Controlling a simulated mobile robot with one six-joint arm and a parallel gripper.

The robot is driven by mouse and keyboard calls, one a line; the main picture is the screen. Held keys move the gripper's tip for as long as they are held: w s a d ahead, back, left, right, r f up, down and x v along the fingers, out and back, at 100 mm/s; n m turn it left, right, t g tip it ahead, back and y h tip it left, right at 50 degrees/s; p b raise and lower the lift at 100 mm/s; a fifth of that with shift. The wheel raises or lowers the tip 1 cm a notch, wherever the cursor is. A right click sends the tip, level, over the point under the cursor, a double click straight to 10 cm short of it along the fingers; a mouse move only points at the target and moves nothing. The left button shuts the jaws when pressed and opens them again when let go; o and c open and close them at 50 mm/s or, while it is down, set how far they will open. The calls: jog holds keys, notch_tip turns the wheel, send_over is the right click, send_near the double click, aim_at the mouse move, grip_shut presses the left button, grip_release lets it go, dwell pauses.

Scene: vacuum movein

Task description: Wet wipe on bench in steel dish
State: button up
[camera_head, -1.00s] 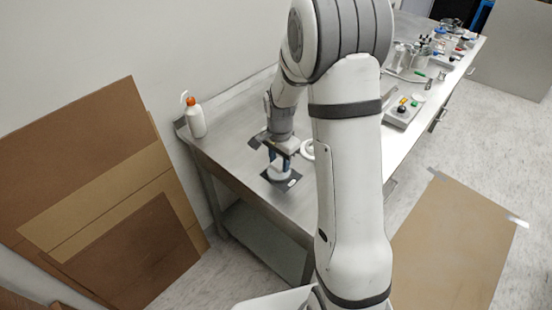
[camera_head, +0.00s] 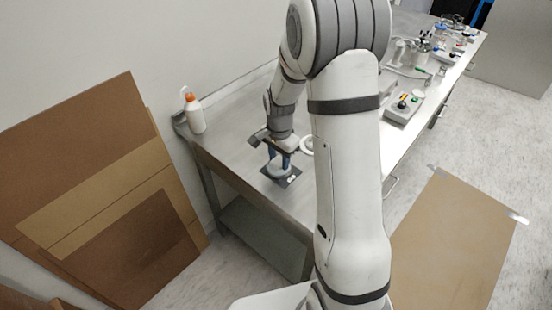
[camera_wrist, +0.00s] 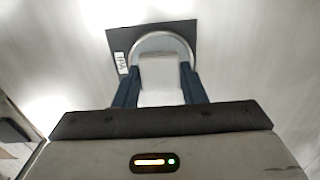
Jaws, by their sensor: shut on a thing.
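The steel dish (camera_wrist: 163,34) is a round rimmed dish on a dark square mat (camera_wrist: 122,40) with a white "IPA" label. In the head view the dish (camera_head: 279,172) sits near the bench's front left end. My gripper (camera_wrist: 160,72) reaches down over the dish, its two blue fingers at the near part of the rim. A pale, whitish piece, seemingly the wet wipe (camera_wrist: 160,95), shows between the fingers, and they are shut on it. Its lower part is hidden by the gripper body. Whether it touches the dish I cannot tell. The head view also shows my gripper (camera_head: 279,156).
A white bottle with an orange cap (camera_head: 194,113) stands at the bench's (camera_head: 228,130) back left corner. A white ring-shaped item (camera_head: 307,145) lies right of my gripper. A grey tray (camera_head: 403,108) and several lab items stand farther right. Cardboard sheets (camera_head: 95,190) lean at left.

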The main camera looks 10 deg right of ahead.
aim_at(279, 161)
jog(key=shift+s+f+b, duration=0.1)
jog(key=shift+f+b, duration=0.35)
jog(key=shift+f, duration=0.1)
dwell(1.4)
jog(key=shift+r, duration=0.1)
jog(key=shift+r+p, duration=2.25)
jog(key=shift+r, duration=1.2)
